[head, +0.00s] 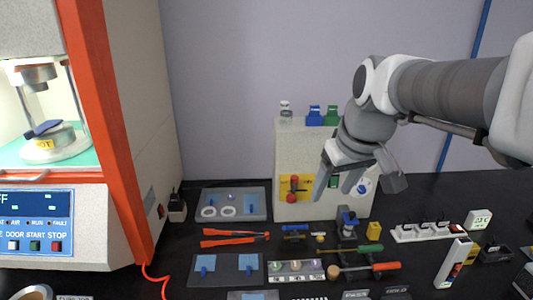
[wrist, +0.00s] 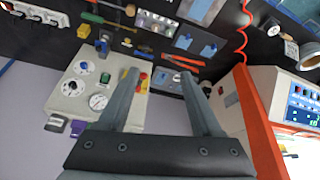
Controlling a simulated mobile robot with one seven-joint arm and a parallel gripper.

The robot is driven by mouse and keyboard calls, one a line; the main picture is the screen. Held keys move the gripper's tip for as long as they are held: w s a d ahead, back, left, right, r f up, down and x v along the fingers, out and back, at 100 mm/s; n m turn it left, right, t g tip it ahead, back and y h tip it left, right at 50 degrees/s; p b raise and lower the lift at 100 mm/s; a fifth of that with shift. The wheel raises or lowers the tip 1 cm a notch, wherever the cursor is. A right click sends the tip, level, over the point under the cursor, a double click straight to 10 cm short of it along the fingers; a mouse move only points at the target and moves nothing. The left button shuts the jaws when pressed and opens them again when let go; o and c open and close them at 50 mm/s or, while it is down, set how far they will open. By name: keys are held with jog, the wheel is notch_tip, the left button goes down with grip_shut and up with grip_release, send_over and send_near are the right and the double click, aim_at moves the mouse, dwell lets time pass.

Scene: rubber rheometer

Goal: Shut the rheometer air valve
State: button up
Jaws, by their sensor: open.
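My gripper (head: 334,190) hangs in front of the cream control box (head: 292,145), fingers pointing down. In the wrist view its two fingers (wrist: 159,73) stand apart with nothing between them. The box carries a yellow plate with red knobs (head: 294,188) left of my gripper, and a round dial (head: 363,187) to its right. A blue-topped fitting (head: 348,220) stands on the bench before the box. I cannot tell for sure which part is the air valve. My fingers hide part of the box front.
The rheometer (head: 127,120) with its orange frame stands at the left. Red-handled pliers (head: 235,237), a grey tray with white rings (head: 250,206), a screwdriver (head: 370,268) and a power strip (head: 425,231) lie on the crowded black bench. Small blue and green blocks top the box.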

jog(key=w+f+n+b, duration=0.25)
jog(key=w+f, duration=0.25)
jog(key=w, duration=0.5)
jog(key=n+g+y+b, duration=0.1)
jog(key=n+y+b, duration=0.1)
jog(key=n+b, duration=0.35)
send_over(298, 226)
jog(key=s+d+b, duration=0.1)
jog(key=s+d, duration=0.4)
notch_tip(298, 226, down, 21)
jog(key=m, duration=0.2)
jog(key=shift+y, duration=0.3)
jog(key=b+x, duration=0.1)
jog(key=x, duration=1.6)
jog(key=shift+a+f, duration=0.15)
jog(key=shift+f, duration=0.2)
